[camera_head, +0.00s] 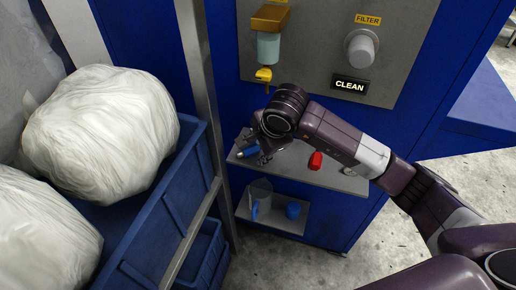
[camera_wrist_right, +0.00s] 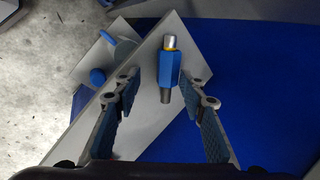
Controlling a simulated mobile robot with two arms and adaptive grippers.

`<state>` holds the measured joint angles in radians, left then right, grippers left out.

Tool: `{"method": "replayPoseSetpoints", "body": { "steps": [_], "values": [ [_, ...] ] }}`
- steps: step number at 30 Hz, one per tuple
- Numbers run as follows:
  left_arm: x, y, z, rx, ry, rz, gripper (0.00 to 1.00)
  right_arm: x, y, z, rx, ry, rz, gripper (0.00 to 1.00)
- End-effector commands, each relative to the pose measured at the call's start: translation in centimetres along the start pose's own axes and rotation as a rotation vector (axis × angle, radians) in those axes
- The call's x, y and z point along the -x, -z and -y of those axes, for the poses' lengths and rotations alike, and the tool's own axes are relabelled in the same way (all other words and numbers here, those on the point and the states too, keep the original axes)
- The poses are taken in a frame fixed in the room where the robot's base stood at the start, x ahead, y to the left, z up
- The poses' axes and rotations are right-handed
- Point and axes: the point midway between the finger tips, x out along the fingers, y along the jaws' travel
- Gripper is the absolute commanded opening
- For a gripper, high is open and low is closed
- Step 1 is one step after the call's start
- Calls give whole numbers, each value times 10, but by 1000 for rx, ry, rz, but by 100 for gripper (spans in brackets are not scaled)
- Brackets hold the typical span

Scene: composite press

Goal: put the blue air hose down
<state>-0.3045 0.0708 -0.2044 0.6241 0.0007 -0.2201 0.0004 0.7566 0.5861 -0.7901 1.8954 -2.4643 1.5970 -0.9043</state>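The blue air hose (camera_wrist_right: 166,70) shows in the right wrist view as a short blue piece with a silver tip, a yellow ring and a dark end. It appears to lie on the grey upper shelf (camera_wrist_right: 150,112), near the shelf's blue back panel. My right gripper (camera_wrist_right: 165,86) is open above it, one finger to each side, with visible gaps to both. In the head view the blue air hose (camera_head: 248,151) shows beside my right gripper (camera_head: 259,156), partly hidden by the wrist. My left gripper is not in view.
A red object (camera_head: 316,160) stands on the upper shelf, right of my gripper. The lower shelf holds a clear cup (camera_head: 261,190) and a blue cap (camera_head: 293,211). A yellow-handled filter unit (camera_head: 268,48) and a grey knob (camera_head: 361,49) are above. A blue bin (camera_head: 188,183) with white bags is left.

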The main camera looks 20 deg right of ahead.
Motion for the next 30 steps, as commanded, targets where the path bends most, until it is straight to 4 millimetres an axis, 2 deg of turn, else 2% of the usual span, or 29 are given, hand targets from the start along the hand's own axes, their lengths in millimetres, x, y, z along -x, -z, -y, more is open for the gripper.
{"method": "replayPoseSetpoints", "body": {
  "steps": [8, 13, 24, 30],
  "values": [
    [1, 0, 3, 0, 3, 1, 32, 1, 0, 0, 0, -1, 0, 38],
    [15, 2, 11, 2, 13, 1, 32, 12, 0, 6, 0, -2, 1, 38],
    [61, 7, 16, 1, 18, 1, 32, 94, 1, 8, 2, 2, -1, 38],
    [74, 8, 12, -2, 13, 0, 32, 121, 0, 6, 1, 0, -1, 38]
  ]
}}
